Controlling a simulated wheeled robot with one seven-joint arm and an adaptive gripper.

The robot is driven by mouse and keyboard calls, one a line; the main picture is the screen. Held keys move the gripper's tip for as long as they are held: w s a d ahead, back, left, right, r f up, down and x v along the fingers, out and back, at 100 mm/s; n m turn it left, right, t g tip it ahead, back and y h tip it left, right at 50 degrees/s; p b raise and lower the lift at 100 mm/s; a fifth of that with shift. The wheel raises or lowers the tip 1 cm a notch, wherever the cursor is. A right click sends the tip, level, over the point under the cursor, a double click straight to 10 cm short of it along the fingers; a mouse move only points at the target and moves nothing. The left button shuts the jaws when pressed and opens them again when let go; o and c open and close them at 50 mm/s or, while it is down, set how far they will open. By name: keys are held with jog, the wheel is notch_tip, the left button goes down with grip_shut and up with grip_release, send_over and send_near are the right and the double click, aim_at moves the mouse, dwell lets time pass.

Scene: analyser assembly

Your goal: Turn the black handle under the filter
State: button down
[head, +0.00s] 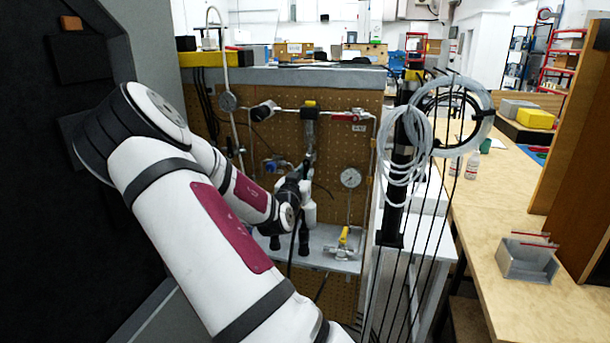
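My arm reaches in from the left, and my gripper (301,178) is a small dark shape in front of the panel. It is among the pipe fittings at the middle of the panel. Its fingers are too small and dark to tell whether they are open or shut. A pale upright body, possibly the filter (309,212), shows just beside and below the gripper, partly covered by it. I cannot make out the black handle; the wrist, gripper and dark parts cover that area. Whether the gripper touches anything is not clear.
The pegboard panel (362,103) carries a red-handled valve (349,115), a round gauge (351,178) and a yellow-handled valve (343,237) above a grey shelf (322,262). Coiled clear tubing (474,81) and hanging black cables stand to the right. A wooden bench (480,225) lies beyond.

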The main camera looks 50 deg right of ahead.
dwell(0.3)
jog(key=w+r+m+b, duration=0.1)
jog(key=m+b, duration=0.5)
jog(key=b, duration=0.1)
jog(key=r+m+b, duration=0.1)
jog(key=m+b, duration=0.5)
jog(key=b, duration=0.2)
jog(key=w+a+m+b, duration=0.1)
jog(key=m+b, duration=0.5)
jog(key=b, duration=0.1)
jog(key=shift+w+r, duration=0.3)
jog(key=shift+r, duration=0.1)
jog(key=c, duration=1.6)
grip_release()
jog(key=shift+r, duration=0.1)
jog(key=shift+a, duration=0.15)
jog(key=v, duration=1.1)
jog(key=shift+s+a, duration=0.2)
jog(key=shift+a, duration=0.15)
